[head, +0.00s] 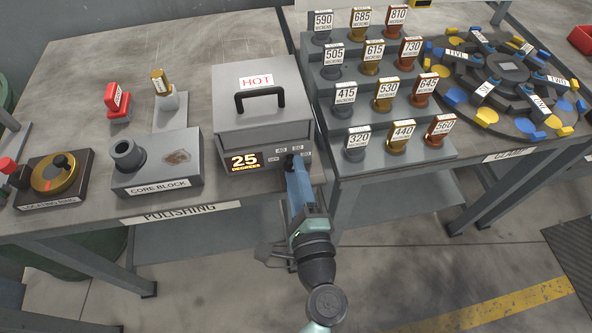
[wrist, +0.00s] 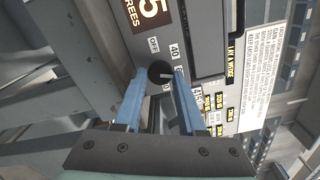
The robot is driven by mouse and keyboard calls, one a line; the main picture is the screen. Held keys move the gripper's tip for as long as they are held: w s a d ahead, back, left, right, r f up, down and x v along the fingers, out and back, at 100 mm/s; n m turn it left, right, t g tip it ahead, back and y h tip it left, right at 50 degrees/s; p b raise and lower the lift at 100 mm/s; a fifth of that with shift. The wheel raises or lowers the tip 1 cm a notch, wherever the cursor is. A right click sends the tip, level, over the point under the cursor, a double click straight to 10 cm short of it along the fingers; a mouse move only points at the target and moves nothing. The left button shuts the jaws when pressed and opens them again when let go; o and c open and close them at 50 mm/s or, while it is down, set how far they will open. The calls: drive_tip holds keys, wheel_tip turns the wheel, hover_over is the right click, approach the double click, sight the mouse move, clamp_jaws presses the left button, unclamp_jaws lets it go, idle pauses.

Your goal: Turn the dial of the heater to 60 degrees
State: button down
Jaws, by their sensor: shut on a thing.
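The heater (head: 262,103) is a grey box with a HOT label and a black handle on its lid. Its display (head: 245,161) reads 25 degrees. In the wrist view the black round dial (wrist: 159,72) has a white mark pointing right, towards one finger. The OFF (wrist: 153,44) and 40 (wrist: 175,52) labels show beside it; another label is partly hidden by that finger. My gripper (head: 293,168) is at the right of the heater's front, its blue fingers on either side of the dial in the wrist view (wrist: 158,78), shut on it. The head view mostly hides the dial.
The core block (head: 156,178) and a gold dial device (head: 53,175) stand left on the polishing table (head: 90,52). A stepped rack (head: 335,110) of labelled micron pieces stands close at the right. Free floor lies in front.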

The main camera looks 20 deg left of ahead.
drive_tip(key=shift+m, duration=0.7)
drive_tip(key=c, duration=0.5)
unclamp_jaws()
drive_tip(key=shift+f, duration=0.1)
